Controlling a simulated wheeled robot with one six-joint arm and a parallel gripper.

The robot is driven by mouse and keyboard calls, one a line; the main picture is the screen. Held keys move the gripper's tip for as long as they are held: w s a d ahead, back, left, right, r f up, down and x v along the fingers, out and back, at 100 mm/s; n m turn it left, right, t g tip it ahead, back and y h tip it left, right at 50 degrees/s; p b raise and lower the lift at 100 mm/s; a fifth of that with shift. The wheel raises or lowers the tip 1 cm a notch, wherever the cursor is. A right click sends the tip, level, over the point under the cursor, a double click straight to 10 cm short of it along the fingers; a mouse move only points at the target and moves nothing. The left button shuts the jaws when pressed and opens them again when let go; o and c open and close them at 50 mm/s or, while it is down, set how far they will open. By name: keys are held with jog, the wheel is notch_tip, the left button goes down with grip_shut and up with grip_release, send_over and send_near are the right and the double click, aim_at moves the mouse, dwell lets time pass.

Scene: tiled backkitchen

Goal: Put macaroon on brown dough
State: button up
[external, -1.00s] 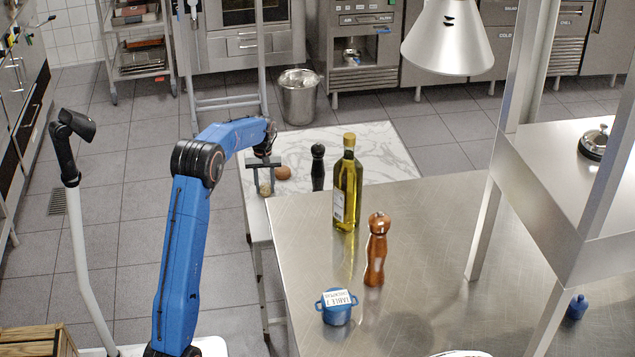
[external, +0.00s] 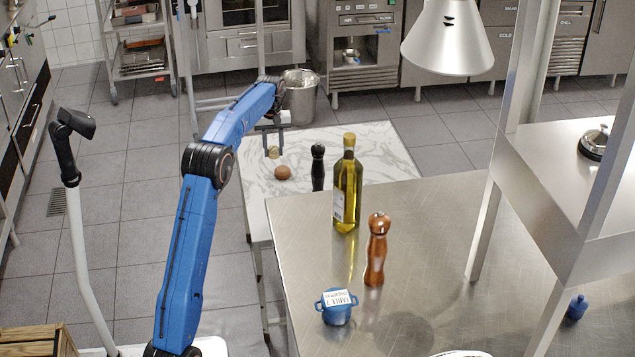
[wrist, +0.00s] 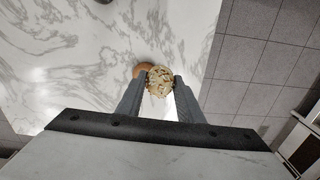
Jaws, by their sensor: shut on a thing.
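The macaroon (external: 273,153) is a small pale tan lump held between the fingertips of my gripper (external: 273,150). In the wrist view the macaroon (wrist: 160,82) has a flaky, yellowish top, with a finger of my gripper (wrist: 160,90) on each side. The brown dough (external: 283,172) is a smooth round lump on the white marble top. The macaroon appears above and slightly left of it in the external view, apart from it. In the wrist view the dough (wrist: 140,70) is partly hidden behind the macaroon.
The marble top (external: 380,143) is mostly clear. A black pepper mill (external: 318,168) stands right of the dough. On the steel table (external: 440,215) are an oil bottle (external: 347,185), a wooden mill (external: 376,252) and a blue pot (external: 337,313). A steel bin (external: 299,98) stands behind.

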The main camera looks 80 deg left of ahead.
aim_at(283, 168)
jog(key=w+a+r, duration=0.1)
jog(key=w+a, duration=0.2)
jog(key=a, duration=0.1)
jog(key=shift+n, duration=0.3)
jog(key=shift+w+f, duration=0.15)
jog(key=shift+f, duration=2.25)
jog(key=shift+w+f, duration=0.1)
jog(key=shift+f, duration=2.25)
jog(key=shift+f, duration=0.1)
jog(key=o, duration=1)
jog(key=shift+o, duration=0.2)
notch_tip(283, 168, up, 12)
